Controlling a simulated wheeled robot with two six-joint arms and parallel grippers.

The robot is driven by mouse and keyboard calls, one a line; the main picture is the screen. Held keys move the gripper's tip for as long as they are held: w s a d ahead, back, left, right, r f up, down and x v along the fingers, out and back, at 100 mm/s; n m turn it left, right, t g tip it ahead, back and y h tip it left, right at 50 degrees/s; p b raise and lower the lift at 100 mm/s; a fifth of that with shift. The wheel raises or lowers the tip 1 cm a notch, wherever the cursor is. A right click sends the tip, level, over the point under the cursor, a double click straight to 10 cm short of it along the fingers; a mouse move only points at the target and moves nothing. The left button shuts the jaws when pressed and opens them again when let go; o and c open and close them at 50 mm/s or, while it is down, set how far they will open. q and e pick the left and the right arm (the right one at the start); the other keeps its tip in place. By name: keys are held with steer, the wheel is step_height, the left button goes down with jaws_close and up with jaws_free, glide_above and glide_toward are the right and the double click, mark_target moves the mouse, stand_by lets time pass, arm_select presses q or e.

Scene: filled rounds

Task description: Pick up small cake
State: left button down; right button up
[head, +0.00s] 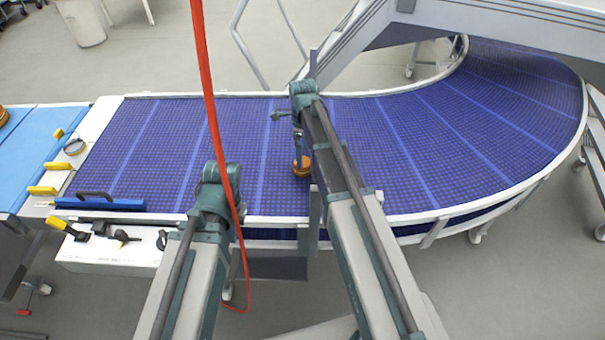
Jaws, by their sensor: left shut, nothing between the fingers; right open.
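A small cake (302,169), round and orange-brown with a darker top, sits on the blue conveyor belt (375,150) near the middle of the head view. My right gripper (299,152) points down right at the cake, its fingers thin and partly hidden. It is open; I cannot tell whether its fingers touch the cake. My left arm ends over the near edge of the belt, left of the cake; its gripper fingers are hidden behind the arm.
Metal rails (460,213) edge the belt, which curves away at right. A blue tool (100,204), yellow-handled tools (42,190) and a white ledge (110,252) are at left. An orange round item (3,115) is at the far left edge. A red cable (205,70) hangs in front.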

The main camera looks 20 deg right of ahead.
mark_target(304, 162)
arm_select(q)
steer(key=shift+f, duration=0.65)
arm_select(e)
steer(key=shift+f, duration=0.65)
step_height(304, 162, down, 5)
steer(key=b, duration=0.5)
steer(key=shift+d+f+b, duration=0.15)
steer(key=shift+f+b, duration=0.05)
steer(key=shift+b, duration=0.2)
arm_select(q)
step_height(304, 162, down, 5)
steer(key=shift+f, duration=0.1)
arm_select(e)
steer(key=shift+r, duration=0.1)
steer(key=shift+c, duration=0.3)
steer(key=c, duration=0.7)
